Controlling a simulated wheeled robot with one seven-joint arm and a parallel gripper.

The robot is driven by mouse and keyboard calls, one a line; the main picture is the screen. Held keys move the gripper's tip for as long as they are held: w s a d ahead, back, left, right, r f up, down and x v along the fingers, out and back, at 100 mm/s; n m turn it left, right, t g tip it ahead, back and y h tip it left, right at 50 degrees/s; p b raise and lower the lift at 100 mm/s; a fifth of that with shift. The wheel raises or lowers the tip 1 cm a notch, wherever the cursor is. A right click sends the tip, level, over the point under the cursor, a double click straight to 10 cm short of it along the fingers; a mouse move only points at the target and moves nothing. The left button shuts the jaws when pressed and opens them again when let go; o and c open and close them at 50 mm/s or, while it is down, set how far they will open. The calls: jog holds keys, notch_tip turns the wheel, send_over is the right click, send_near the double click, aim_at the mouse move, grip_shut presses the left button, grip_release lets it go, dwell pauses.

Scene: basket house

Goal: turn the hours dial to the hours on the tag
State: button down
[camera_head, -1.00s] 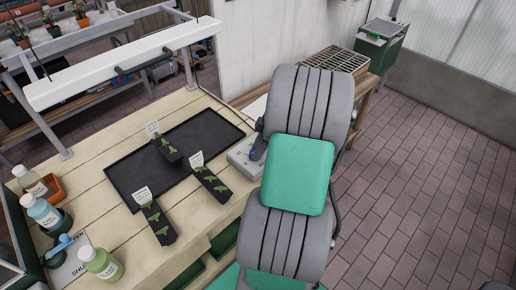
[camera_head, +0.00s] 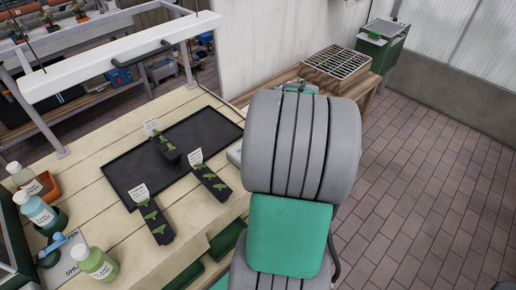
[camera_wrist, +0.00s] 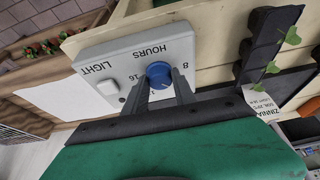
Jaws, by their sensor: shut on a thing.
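In the wrist view a white control box (camera_wrist: 120,62) carries a blue round dial (camera_wrist: 158,70) marked HOURS, with 8 and 16 printed beside it. My gripper (camera_wrist: 163,88) is shut on the dial, one dark finger on each side. The fingers partly hide the lower dial scale, so I cannot read the exact setting. A white tag (camera_wrist: 262,103) headed ZINNIA stands at the right; its smaller lines are hard to read. In the head view my arm hides the gripper, the dial and nearly all of the box (camera_head: 235,153).
Three seedling strips with tags stand on and by a black tray (camera_head: 118,177) on the wooden bench (camera_head: 88,205). The brick floor (camera_head: 420,190) is clear.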

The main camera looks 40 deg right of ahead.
jog(key=shift+a+m+h, duration=0.15)
jog(key=shift+m+h, duration=0.35)
jog(key=shift+m, duration=0.8)
jog(key=c, duration=1)
grip_release()
jog(key=shift+r, duration=0.1)
jog(key=v, duration=0.7)
jog(key=shift+s+r, duration=0.1)
jog(key=shift+r, duration=0.25)
